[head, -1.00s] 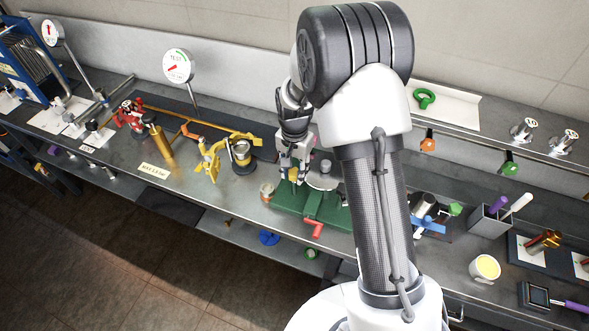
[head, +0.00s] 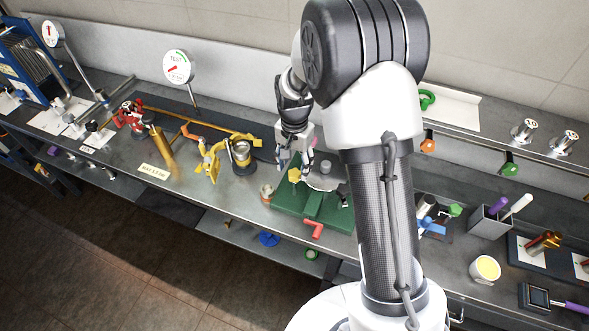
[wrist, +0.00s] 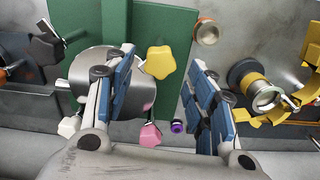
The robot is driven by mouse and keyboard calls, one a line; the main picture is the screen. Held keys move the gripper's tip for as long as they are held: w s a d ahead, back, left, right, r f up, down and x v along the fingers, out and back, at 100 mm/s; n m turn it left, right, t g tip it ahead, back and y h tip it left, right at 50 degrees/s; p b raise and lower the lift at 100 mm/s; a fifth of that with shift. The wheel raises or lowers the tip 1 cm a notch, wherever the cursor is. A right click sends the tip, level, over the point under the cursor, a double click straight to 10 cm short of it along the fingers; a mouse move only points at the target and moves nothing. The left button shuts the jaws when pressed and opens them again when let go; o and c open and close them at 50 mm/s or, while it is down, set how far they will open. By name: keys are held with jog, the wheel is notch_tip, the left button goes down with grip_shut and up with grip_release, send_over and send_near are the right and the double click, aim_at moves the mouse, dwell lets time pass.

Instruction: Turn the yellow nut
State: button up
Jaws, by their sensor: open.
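The yellow nut (head: 294,175) is a star-shaped knob on the green fixture (head: 313,206) on the bench. In the wrist view the yellow nut (wrist: 160,62) shows whole, between the lines of the two fingers and just beyond their tips. My gripper (head: 292,164) is open and empty, pointing down just above and behind the nut. In the wrist view my gripper (wrist: 162,75) has blue-padded fingers spread wide on both sides, apart from the nut.
A round metal disc (wrist: 100,75) lies beside the nut on the fixture. A pink knob (wrist: 151,135) and a small purple knob (wrist: 177,127) are close to the fingers. A red handle (head: 314,229) sticks out at the fixture's front. A yellow clamp (head: 209,160) stands to the left.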

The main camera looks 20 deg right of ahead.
aim_at(294, 173)
notch_tip(294, 173, up, 9)
dwell(0.7)
